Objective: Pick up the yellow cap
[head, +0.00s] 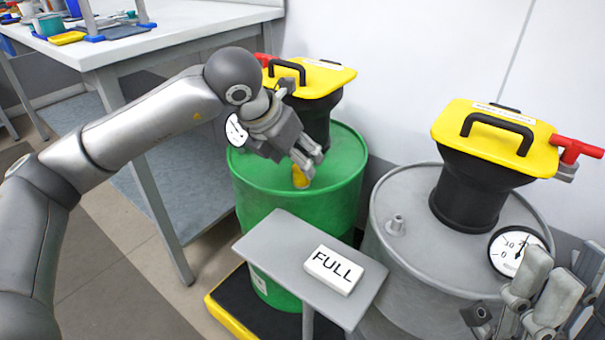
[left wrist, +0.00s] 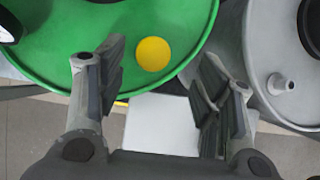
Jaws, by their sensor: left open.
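The yellow cap (head: 300,177) sits on the top of the green drum (head: 345,160) near its front edge. In the left wrist view the cap (left wrist: 153,54) is a round yellow disc, ahead of and between the two fingers. My left gripper (head: 308,160) is open just above the cap in the head view, partly covering it. It also shows open and empty in the left wrist view (left wrist: 155,85). I cannot tell whether a finger touches the cap. My right gripper (head: 535,300) is at the lower right of the head view, partly cut off by the edge.
A grey drum (head: 390,190) with a bare spout (head: 396,225) stands to the right. Both drums carry black funnels with yellow lids (head: 495,137). A small grey stand (head: 270,240) with a FULL block (head: 333,270) is in front. A white table (head: 150,45) is behind left.

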